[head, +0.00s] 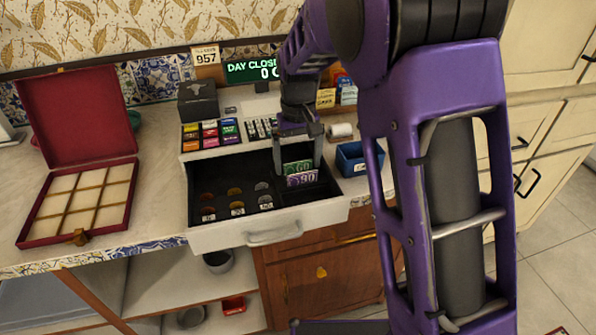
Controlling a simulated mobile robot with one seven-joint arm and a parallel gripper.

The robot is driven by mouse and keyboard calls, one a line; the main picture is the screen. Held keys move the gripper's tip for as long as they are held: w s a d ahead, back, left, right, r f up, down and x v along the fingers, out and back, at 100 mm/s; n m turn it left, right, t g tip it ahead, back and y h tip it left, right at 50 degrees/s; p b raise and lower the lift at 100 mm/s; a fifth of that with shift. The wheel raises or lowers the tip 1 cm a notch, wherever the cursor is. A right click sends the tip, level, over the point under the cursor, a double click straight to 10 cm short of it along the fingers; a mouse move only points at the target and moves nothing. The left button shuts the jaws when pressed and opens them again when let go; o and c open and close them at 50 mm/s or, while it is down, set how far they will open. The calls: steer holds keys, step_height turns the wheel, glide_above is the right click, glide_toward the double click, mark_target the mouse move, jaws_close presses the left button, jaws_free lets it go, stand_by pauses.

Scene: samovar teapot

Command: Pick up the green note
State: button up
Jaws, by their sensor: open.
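The green note (298,167) stands in the right part of the open cash drawer (215,239), just behind a purple note (302,180). My gripper (299,163) points down over the drawer, with its fingers around the level of the green note. The jaws are open. One finger is to the left of the green note and the other to its right. I cannot tell from this view whether either finger touches the note. The lower part of the green note is hidden by the purple note.
Coins lie in the left and middle of the drawer. A cash register with coloured keys (210,133) is behind it. An open red box (80,200) with empty compartments stands at left. A blue bin (358,158) is right of the drawer. The counter between box and drawer is clear.

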steer(key=c, duration=1)
step_height(320, 180, up, 11)
steer(key=p, duration=0.2)
steer(key=shift+f+p, duration=0.15)
steer(key=shift+p, duration=0.2)
steer(key=shift+c, duration=0.3)
step_height(320, 180, up, 4)
steer(key=p, duration=0.4)
